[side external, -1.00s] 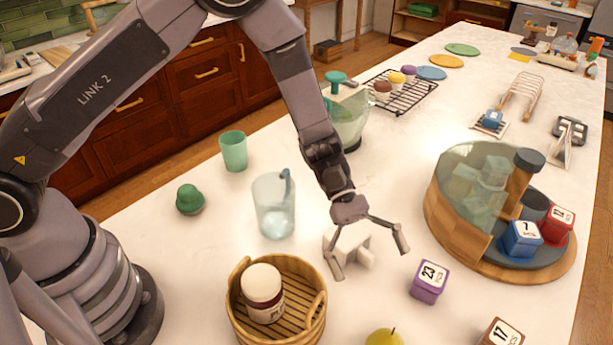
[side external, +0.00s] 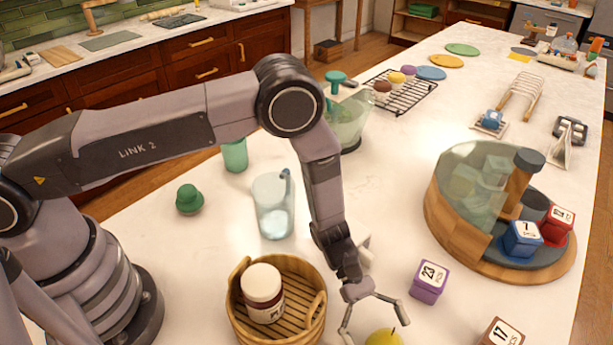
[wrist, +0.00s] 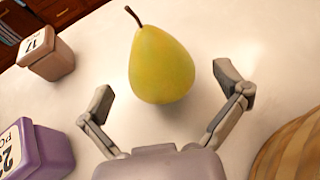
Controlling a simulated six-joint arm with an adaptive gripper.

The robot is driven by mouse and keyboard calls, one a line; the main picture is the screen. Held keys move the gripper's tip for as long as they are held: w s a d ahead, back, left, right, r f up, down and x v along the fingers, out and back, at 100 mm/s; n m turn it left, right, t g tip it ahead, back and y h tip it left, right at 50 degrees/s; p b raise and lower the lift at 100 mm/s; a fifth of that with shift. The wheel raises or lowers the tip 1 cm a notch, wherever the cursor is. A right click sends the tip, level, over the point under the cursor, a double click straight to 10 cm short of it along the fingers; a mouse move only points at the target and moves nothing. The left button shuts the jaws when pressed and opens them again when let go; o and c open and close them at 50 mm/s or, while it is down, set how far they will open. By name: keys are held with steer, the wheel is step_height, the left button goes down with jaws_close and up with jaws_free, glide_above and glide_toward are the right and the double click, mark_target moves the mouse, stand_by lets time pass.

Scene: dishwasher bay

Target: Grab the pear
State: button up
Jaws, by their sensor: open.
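The yellow-green pear (side external: 384,338) stands at the bottom edge of the side external view, partly cut off by the frame. In the wrist view the whole pear (wrist: 161,64) shows, with its brown stem toward the top left. My gripper (side external: 377,331) is open and empty, just above and beside the pear. In the wrist view the two fingers of my gripper (wrist: 168,88) are spread wide, one on each side of the pear's lower part. I see no contact between the fingers and the pear.
A slatted basket (side external: 240,318) holding a jar (side external: 262,290) stands left of my gripper. A purple block (side external: 429,282) and a brown block (side external: 502,333) stand to the right. A white object (side external: 363,245) is partly hidden behind my wrist.

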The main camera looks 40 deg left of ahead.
steer(key=shift+x, duration=0.95)
steer(key=shift+c, duration=0.2)
steer(key=shift+r, duration=0.1)
steer(key=c, duration=1.3)
steer(key=shift+o, duration=0.2)
